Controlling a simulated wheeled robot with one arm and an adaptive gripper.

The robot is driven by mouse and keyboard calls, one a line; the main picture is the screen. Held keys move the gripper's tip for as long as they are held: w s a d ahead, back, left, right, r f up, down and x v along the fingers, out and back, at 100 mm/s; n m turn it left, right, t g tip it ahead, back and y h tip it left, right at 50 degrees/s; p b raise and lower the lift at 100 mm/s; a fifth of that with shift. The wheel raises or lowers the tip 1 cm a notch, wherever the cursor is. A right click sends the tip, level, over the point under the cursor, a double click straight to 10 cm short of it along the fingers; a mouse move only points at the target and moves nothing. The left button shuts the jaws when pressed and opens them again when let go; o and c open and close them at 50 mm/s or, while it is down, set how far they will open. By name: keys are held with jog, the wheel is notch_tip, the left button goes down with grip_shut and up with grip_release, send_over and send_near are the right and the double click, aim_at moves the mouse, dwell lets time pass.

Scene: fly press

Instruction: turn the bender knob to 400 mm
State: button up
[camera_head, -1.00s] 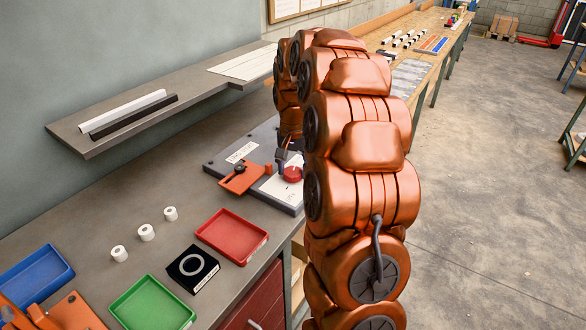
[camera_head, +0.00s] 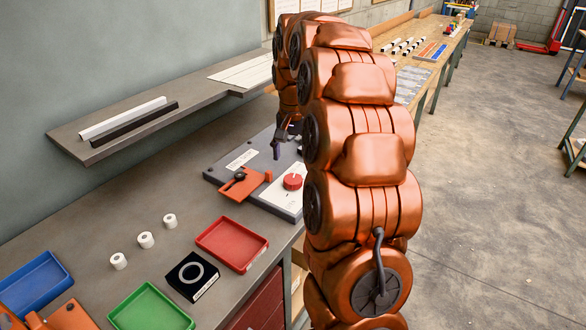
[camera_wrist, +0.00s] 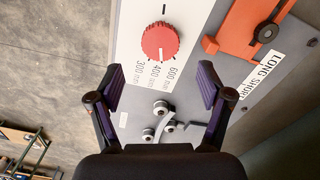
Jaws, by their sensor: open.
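The bender is a grey plate (camera_head: 222,173) on the bench with a white scale panel. The red knob (camera_head: 293,182) sits on that panel; it also shows in the wrist view (camera_wrist: 160,42). Labels 300 mm, 400 mm and 600 mm are printed beside it. A thin pale line on the knob appears to point toward the 400 mm label. My gripper (camera_wrist: 161,80) is open and empty, its two purple-padded fingers apart and clear of the knob. In the head view my gripper (camera_head: 277,150) is above the plate, beyond the knob, partly hidden by my arm.
An orange slide with a black handle (camera_head: 239,176) is beside the knob, near a LONG SHORT label (camera_wrist: 262,82). Small metal rollers (camera_wrist: 160,108) stand on the plate. A red tray (camera_head: 232,243) lies nearer. A shelf (camera_head: 110,150) overhangs the bench.

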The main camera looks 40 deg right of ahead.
aim_at(293, 178)
jog(key=shift+r, duration=2.6)
jog(key=s+a+f+n, duration=0.2)
jog(key=s+a+n, duration=0.3)
jog(key=s+a, duration=0.9)
jog(key=s+a+f+n+g, duration=0.1)
jog(key=s+a+f+n, duration=0.1)
jog(key=s+a, duration=0.3)
jog(key=s+a+f+n, duration=0.3)
jog(key=s+a+f, duration=0.2)
jog(key=s, duration=0.7)
jog(key=shift+f+g+p, duration=0.2)
jog(key=shift+g+p, duration=0.2)
jog(key=shift+p, duration=0.05)
